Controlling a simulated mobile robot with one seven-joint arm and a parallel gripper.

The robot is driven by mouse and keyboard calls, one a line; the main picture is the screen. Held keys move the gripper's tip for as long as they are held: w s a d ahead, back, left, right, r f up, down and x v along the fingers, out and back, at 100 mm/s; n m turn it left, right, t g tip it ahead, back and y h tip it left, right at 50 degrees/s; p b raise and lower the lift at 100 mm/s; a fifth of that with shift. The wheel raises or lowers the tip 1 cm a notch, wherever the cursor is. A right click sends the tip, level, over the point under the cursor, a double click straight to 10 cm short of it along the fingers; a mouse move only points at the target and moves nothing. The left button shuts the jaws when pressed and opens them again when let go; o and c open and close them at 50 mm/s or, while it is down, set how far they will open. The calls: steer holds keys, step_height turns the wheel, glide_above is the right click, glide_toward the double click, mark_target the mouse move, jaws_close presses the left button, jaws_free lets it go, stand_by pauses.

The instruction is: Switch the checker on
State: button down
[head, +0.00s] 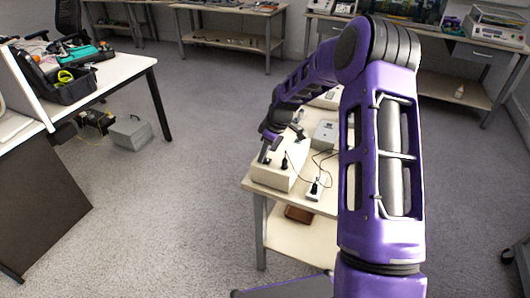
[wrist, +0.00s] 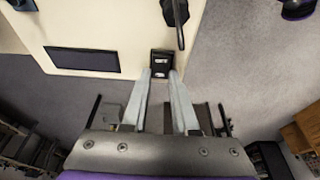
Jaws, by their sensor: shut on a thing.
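The checker appears to be the cream box (head: 272,174) at the near left corner of the small table (head: 252,190). In the wrist view its cream face (wrist: 110,22) shows a dark screen panel (wrist: 82,61) and a small black rocker switch (wrist: 161,60) near the edge. My gripper (wrist: 160,74) has its two grey fingers close together, with the tips at the switch's sides, shut on it. In the head view my gripper (head: 265,152) is small and dark at the left end of the box. I cannot tell the switch's position.
A black upright part (head: 284,161) with a thin cable stands on the box. A white socket block (head: 315,188) and a grey device (head: 325,134) share the table. A brown item (head: 299,214) lies on the lower shelf. Open carpet lies left of the table, towards a white desk (head: 125,68).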

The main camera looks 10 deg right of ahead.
mark_target(269, 161)
steer(key=shift+w+a+g+h, duration=0.1)
steer(key=shift+a+g+h, duration=0.1)
steer(key=shift+g+h, duration=0.4)
steer(key=c, duration=0.7)
jaws_free()
steer(key=r, duration=0.5)
steer(key=s+d+r+p, duration=0.1)
steer(key=r, duration=0.5)
steer(key=d+r, duration=0.1)
steer(key=r, duration=0.5)
steer(key=shift+s+r+p, duration=0.1)
steer(key=shift+s+p, duration=0.05)
steer(key=shift+p, duration=0.15)
steer(key=shift+a, duration=0.1)
